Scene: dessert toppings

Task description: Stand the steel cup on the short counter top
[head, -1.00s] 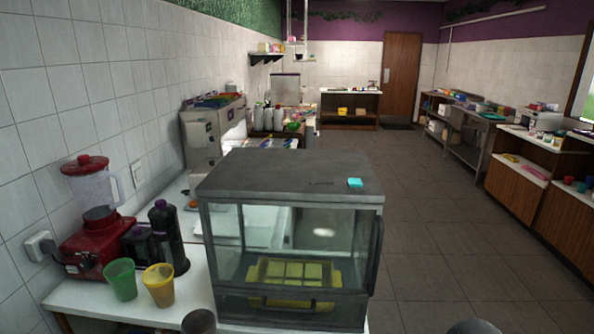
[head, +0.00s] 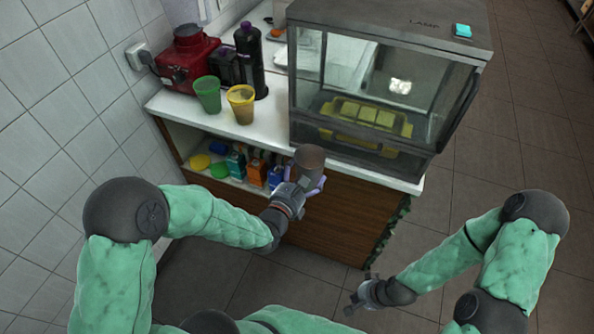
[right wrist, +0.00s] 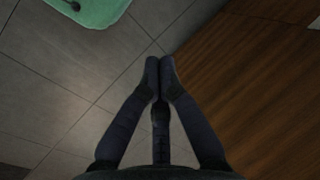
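The steel cup (head: 309,157), a dark grey-brown cylinder, is in my left gripper (head: 308,184) in the head view. The gripper's purple-tipped fingers are around its lower part. The cup looks roughly upright and overlaps the front edge of the white counter top (head: 272,130); I cannot tell exactly how far it is from that edge.
A glass display case (head: 365,85) fills the counter's right part. A yellow cup (head: 241,106), a green cup (head: 208,97), a dark bottle (head: 250,62) and a red blender base (head: 188,60) stand at left. Bare counter lies between yellow cup and case.

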